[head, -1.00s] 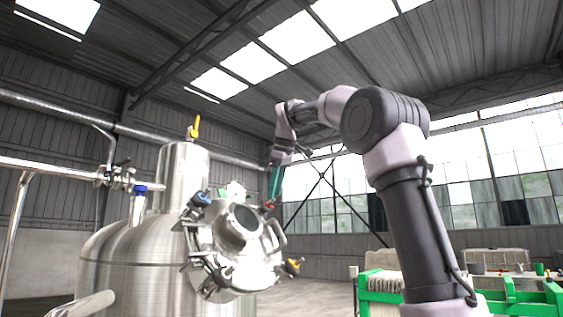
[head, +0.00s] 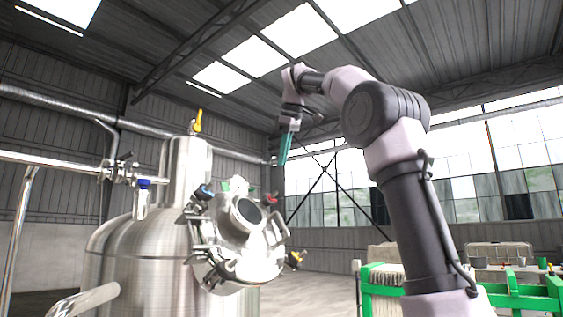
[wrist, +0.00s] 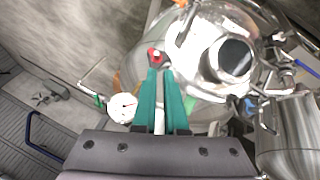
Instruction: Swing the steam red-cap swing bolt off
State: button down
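The red-cap swing bolt (head: 272,198) is at the upper right rim of the tilted round steel lid (head: 262,262) on the tank. In the wrist view the red cap (wrist: 155,56) shows just beyond my fingertips. My gripper (head: 283,162) has teal fingers pointing down, above the red cap and apart from it in the head view. In the wrist view my gripper (wrist: 160,72) shows a narrow gap between its fingers, with nothing held. The bolt's lower shank is too small to make out.
Other bolts around the lid have a blue cap (head: 206,191) and a yellow cap (head: 295,258). A white dial gauge (wrist: 123,107) is left of my fingers in the wrist view. A green-framed rack (head: 380,284) stands at the right. Air above the lid is free.

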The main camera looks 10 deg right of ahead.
jog(key=s+a+f+n+t+h, duration=0.4)
jog(key=a+n+h, duration=0.55)
jog(key=n, duration=0.85)
jog(key=w+d+f+g+y, duration=0.1)
jog(key=w+d+f, duration=0.5)
jog(key=w, duration=0.2)
jog(key=shift+y, duration=0.35)
jog(key=shift+d+r, duration=0.1)
jog(key=shift+r, duration=0.1)
